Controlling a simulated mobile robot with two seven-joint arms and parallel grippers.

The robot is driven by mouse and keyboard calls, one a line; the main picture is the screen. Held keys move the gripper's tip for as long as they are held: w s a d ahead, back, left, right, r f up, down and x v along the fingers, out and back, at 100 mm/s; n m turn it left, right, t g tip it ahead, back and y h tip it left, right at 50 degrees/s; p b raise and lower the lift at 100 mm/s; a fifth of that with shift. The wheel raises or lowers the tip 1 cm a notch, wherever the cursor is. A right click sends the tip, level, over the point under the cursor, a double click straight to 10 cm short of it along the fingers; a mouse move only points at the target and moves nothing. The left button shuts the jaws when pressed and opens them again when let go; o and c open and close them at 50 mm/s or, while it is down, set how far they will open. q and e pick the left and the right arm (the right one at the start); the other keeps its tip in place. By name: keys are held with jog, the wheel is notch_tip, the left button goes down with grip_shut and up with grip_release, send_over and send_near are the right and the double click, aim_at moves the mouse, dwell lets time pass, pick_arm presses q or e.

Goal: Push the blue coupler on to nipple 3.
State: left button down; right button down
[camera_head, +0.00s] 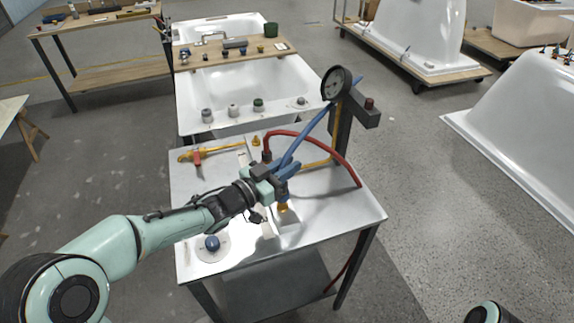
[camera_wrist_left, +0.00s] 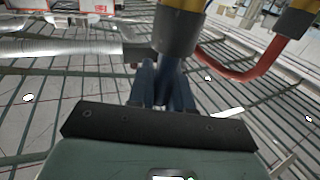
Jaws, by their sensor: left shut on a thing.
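My left gripper (camera_head: 284,178) is shut on the blue coupler (camera_head: 282,195), at the end of a blue hose (camera_head: 310,135), above the metal table. A gold-coloured end (camera_head: 283,208) shows just below the grip; whether it belongs to the coupler or to a nipple under it I cannot tell. In the left wrist view a grey cylinder with a yellow-gold part (camera_wrist_left: 180,30) stands at the fingers (camera_wrist_left: 163,85). Nipple 3 cannot be made out for certain; the gripper hides part of the pale strip (camera_head: 266,226) on the table. My right gripper is not in view.
A red hose (camera_head: 325,146) arches over the table (camera_head: 330,220) beside the gripper. A gauge (camera_head: 336,83) on a post stands behind. A yellow pipe with a red lever (camera_head: 197,157) and a blue knob (camera_head: 212,243) on a white disc lie left. A bathtub (camera_head: 215,88) stands beyond.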

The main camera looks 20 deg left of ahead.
pick_arm(q)
jog(key=shift+f+b, duration=0.7)
jog(key=shift+f, duration=0.2)
jog(key=shift+f, duration=0.15)
jog(key=c, duration=1)
grip_release()
jog(key=shift+o, duration=0.2)
jog(key=shift+s, duration=0.1)
jog(key=v, duration=1.3)
jog(key=shift+f, duration=0.1)
